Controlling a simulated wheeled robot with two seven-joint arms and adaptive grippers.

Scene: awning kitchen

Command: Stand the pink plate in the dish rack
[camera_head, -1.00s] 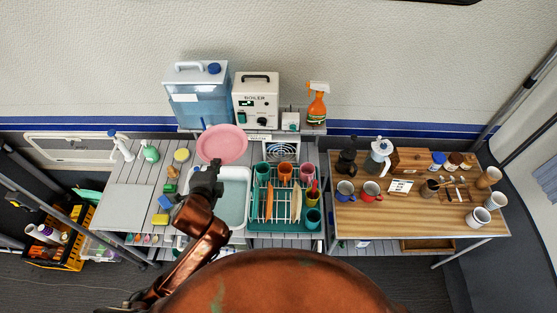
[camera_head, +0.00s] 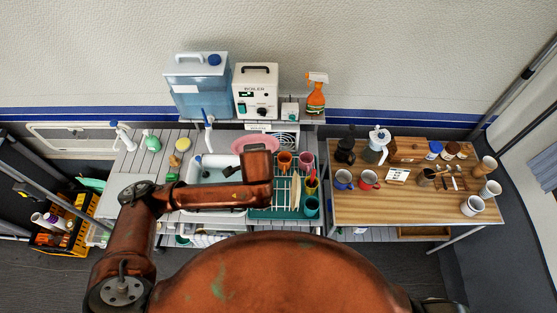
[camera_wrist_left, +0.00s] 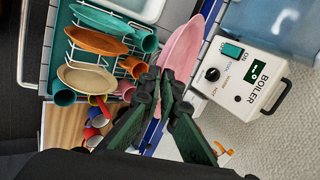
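The pink plate (camera_head: 253,141) shows in the head view behind my left arm, just behind the dish rack, partly hidden. In the left wrist view the pink plate (camera_wrist_left: 183,48) is seen narrow and tilted. My left gripper (camera_wrist_left: 163,80) is shut on its near edge, holding it up beside the rack. In the head view my left gripper is hidden behind the arm. The teal dish rack (camera_head: 262,214) has white wires; in the left wrist view the rack (camera_wrist_left: 54,38) holds teal, orange and tan plates and several cups. My right gripper is not in view.
The sink (camera_head: 216,174) is left of the rack, partly under my arm. The boiler (camera_head: 256,92) and blue water container (camera_head: 197,85) stand on a shelf behind. An orange spray bottle (camera_head: 316,94) is near the boiler. A wooden table (camera_head: 400,212) with mugs is at right.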

